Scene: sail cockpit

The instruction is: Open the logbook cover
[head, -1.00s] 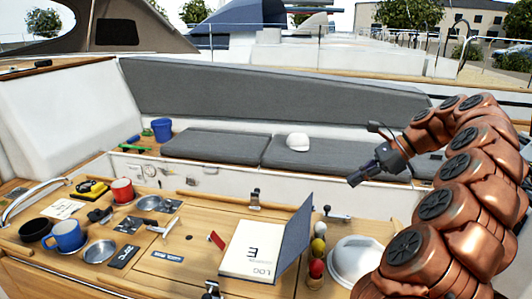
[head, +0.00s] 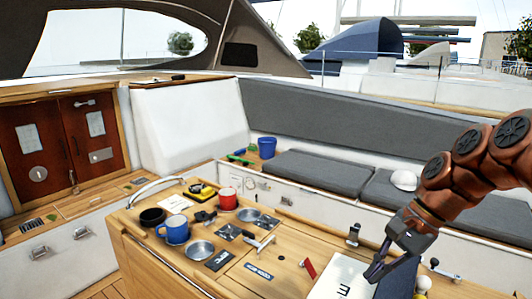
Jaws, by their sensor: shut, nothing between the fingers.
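The logbook (head: 340,280) lies on the wooden table at the bottom right of the head view, its white page showing and its lower part cut off by the picture edge. Its dark blue cover (head: 400,280) stands raised at the right side of the page, partly hidden by my gripper. My gripper (head: 374,274) is shut and empty, pointing down and left. Its tips appear over the right part of the page, on the page side of the cover. I cannot tell whether it touches the cover.
A red marker-like item (head: 308,267) lies left of the book. A blue mug (head: 174,230), a red mug (head: 227,199) and a metal bowl (head: 199,249) stand farther left. A metal cleat (head: 353,234) stands behind the book.

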